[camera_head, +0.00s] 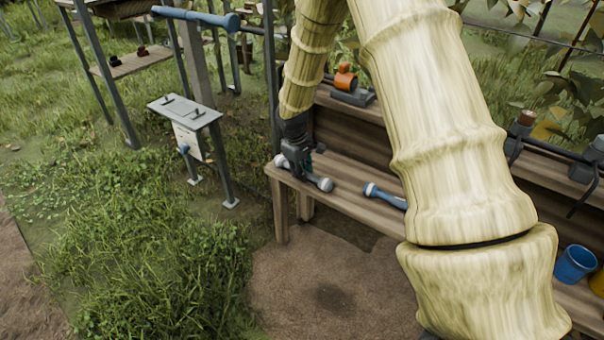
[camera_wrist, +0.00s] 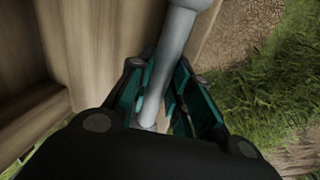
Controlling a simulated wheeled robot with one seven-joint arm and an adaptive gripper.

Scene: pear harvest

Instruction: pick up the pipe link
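The pipe link (camera_head: 320,183) is a grey rod with pale rounded ends, lying at the left end of the wooden bench in the head view. My gripper (camera_head: 299,168) points down over its middle and hides that part. In the wrist view, the grey shaft of the pipe link (camera_wrist: 177,40) runs from the top down between the fingers. My gripper (camera_wrist: 165,95) has its teal-padded fingers drawn close on both sides of the shaft. The gripper looks shut on it. Whether the link is clear of the bench cannot be told.
The wooden bench (camera_head: 352,190) holds a blue-handled tool (camera_head: 384,196) to the right. An orange-and-grey device (camera_head: 347,83) sits on the shelf behind. A blue bucket (camera_head: 574,264) stands at far right.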

